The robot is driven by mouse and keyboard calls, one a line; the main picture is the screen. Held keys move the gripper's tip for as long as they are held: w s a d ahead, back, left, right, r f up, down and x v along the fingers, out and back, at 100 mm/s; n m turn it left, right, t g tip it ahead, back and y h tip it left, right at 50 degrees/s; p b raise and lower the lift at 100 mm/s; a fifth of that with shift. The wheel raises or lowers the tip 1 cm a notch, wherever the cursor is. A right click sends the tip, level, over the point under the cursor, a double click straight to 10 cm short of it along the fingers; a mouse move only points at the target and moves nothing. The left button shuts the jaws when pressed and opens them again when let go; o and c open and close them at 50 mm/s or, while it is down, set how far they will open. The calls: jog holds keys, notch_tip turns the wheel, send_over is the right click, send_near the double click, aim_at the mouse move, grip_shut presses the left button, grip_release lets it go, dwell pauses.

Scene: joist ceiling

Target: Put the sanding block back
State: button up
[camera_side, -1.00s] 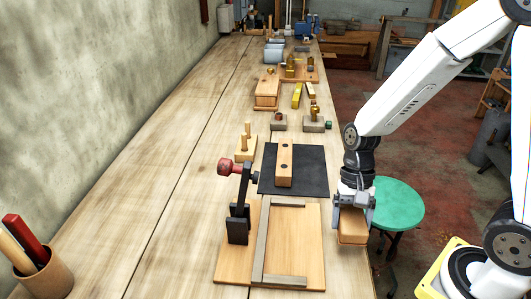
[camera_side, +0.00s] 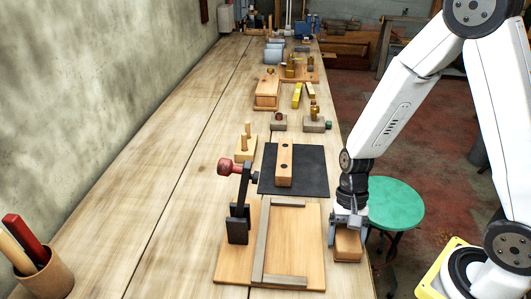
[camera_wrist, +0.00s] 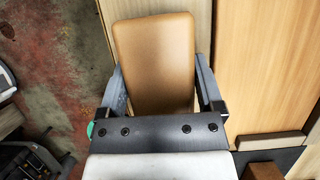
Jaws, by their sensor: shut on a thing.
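A tan-brown block (camera_side: 347,246), which looks like the sanding block, is between the fingers of my gripper (camera_side: 347,226). My gripper is shut on it and points down near the bench's right edge, just right of the wooden board with rails (camera_side: 310,246). In the wrist view the block's smooth broad face (camera_wrist: 154,58) shows between the two grey fingers (camera_wrist: 162,92), with the pale board to its right. I cannot tell whether the block's underside touches the bench.
The board carries a black upright clamp with a red knob (camera_side: 229,167) at its left. Behind it lies a dark mat (camera_side: 312,173) with a wooden bar (camera_side: 285,165) on it. A pencil cup (camera_side: 47,275) stands front left. The bench's left half is mostly clear. A green stool (camera_side: 395,203) stands beside the bench.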

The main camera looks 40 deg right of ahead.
jog(key=shift+f, duration=0.25)
jog(key=shift+f, duration=0.3)
jog(key=shift+s+f, duration=0.15)
jog(key=shift+f, duration=0.1)
jog(key=o, duration=1)
jog(key=shift+c, duration=0.2)
jog(key=shift+s, duration=0.1)
jog(key=shift+r, duration=0.15)
jog(key=shift+d+r, duration=0.1)
jog(key=shift+r, duration=0.35)
jog(key=v, duration=1.2)
jog(key=shift+w, duration=0.2)
